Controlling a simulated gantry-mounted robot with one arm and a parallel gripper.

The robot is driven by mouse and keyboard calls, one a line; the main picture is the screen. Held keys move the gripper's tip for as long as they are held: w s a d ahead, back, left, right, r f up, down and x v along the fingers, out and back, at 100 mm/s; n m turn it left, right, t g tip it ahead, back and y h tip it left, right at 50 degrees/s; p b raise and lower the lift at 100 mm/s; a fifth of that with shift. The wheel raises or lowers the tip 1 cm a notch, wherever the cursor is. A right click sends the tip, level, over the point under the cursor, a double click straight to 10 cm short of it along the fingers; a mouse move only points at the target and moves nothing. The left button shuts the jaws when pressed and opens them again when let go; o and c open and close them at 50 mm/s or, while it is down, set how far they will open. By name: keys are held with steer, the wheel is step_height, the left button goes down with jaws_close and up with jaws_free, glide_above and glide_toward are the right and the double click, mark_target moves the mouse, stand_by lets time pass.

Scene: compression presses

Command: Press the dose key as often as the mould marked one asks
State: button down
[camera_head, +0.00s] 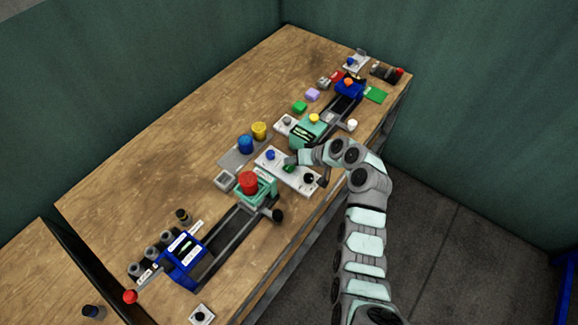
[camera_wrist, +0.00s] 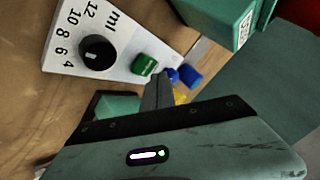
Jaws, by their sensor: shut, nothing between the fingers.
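The white dosing panel (camera_head: 276,163) lies mid-bench, with a blue knob (camera_head: 270,155) at one end and a black dial (camera_head: 308,178) at the other. The green key (camera_wrist: 144,64), which I take for the dose key, sits between them; its lettering is too small to read. My gripper (camera_wrist: 164,80) is shut and empty, its tips close beside the green key in the wrist view. I cannot tell whether they touch it. The dial (camera_wrist: 97,53) is marked in ml, with 4 to 12 visible. Labelled blue blocks (camera_head: 182,260) show, but no mould marked one is readable.
A red cylinder (camera_head: 249,183) stands on a teal block (camera_head: 262,196) left of the panel. Blue (camera_head: 245,144) and yellow (camera_head: 259,131) cylinders stand behind it. Another teal block (camera_head: 304,131) stands to the right. The bench's back left is clear.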

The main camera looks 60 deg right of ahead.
mark_target(292, 168)
steer(key=shift+f, duration=0.1)
steer(key=shift+f+b, duration=0.35)
steer(key=shift+b, duration=0.05)
steer(key=shift+f+b, duration=0.4)
steer(key=shift+f, duration=0.1)
stand_by(0.6)
steer(key=shift+r, duration=0.1)
steer(key=shift+r+p, duration=0.55)
steer(key=shift+r, duration=0.3)
steer(key=shift+r, duration=0.1)
steer(key=shift+r+p, duration=1.4)
steer(key=shift+r, duration=1.1)
steer(key=shift+f, duration=0.1)
stand_by(0.5)
